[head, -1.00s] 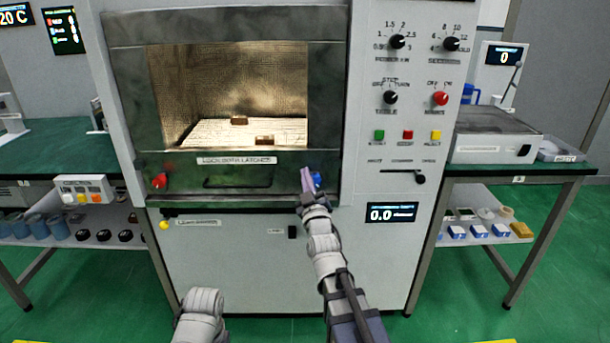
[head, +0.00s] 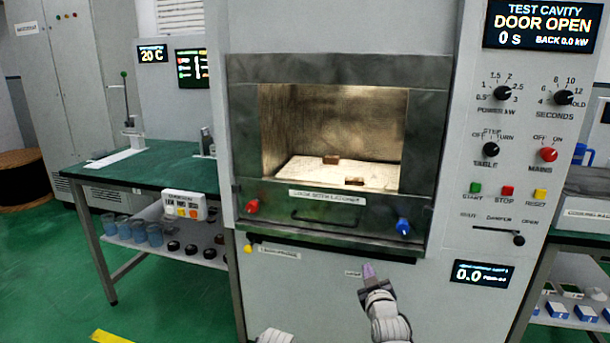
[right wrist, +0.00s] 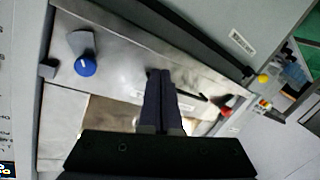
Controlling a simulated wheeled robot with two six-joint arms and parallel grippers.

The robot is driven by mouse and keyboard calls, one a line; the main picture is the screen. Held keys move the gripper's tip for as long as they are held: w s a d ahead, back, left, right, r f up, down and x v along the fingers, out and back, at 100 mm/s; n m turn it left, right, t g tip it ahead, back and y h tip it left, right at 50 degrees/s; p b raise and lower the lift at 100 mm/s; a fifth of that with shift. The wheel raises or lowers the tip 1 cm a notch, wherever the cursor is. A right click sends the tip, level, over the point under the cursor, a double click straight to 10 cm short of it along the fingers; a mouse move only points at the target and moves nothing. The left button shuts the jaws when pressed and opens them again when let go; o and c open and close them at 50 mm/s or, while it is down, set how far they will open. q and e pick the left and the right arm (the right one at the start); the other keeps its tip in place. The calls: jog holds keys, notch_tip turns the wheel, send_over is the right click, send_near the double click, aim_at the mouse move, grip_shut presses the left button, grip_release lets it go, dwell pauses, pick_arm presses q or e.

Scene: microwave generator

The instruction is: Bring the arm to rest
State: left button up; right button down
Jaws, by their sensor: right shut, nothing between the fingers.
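My right gripper (head: 368,272) is shut and empty, its fingertips held below the microwave front's lower edge in the head view. It is apart from the blue latch knob (head: 403,226), which lies above and to its right. In the right wrist view, the two dark fingers (right wrist: 159,100) are together, with the blue knob (right wrist: 85,66) to their left. Only a small piece of my left arm shows at the bottom of the head view; its gripper is out of sight.
The microwave front (head: 340,222) has a red knob (head: 252,206) at left. Two brown blocks lie on the pale cavity floor. The display (head: 541,25) reads DOOR OPEN. A green-topped table (head: 150,165) stands left, another bench right.

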jog(key=s+a+f+g+y, duration=0.1)
jog(key=s+a+f+g, duration=0.4)
jog(key=f, duration=0.2)
jog(key=s+a+f+g, duration=0.4)
jog(key=a+f, duration=0.1)
jog(key=f, duration=0.3)
jog(key=s+a+f+g+h, duration=0.25)
jog(key=s+g, duration=0.55)
jog(key=s, duration=0.8)
notch_tip(320, 180, up, 26)
jog(key=p, duration=2.7)
jog(key=shift+w+a+m+y+p, duration=0.15)
jog(key=shift+a+m+y+p, duration=0.2)
jog(key=shift+y, duration=0.1)
